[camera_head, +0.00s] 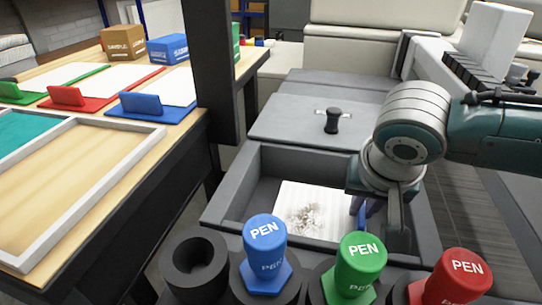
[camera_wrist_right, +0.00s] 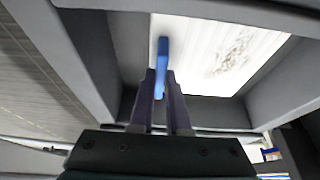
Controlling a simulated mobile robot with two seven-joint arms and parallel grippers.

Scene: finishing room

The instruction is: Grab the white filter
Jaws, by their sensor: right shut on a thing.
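The white filter (camera_head: 300,200) is a pale pleated sheet with a dark dirty smudge, inside the open grey box. Its blue tab (camera_head: 361,218) stands up at its right side. My right gripper (camera_head: 366,205) reaches down into the box at that side and is shut on the tab. In the right wrist view, the purple fingers (camera_wrist_right: 160,88) pinch the blue tab (camera_wrist_right: 163,60) of the filter (camera_wrist_right: 205,45). The filter's near edge is hidden behind the pens in the head view. My left gripper is not in view.
A lid with a black knob (camera_head: 332,120) lies behind. Blue (camera_head: 265,250), green (camera_head: 357,265) and red (camera_head: 455,280) pens stand in front, beside an empty holder (camera_head: 195,262). A wooden table is at left.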

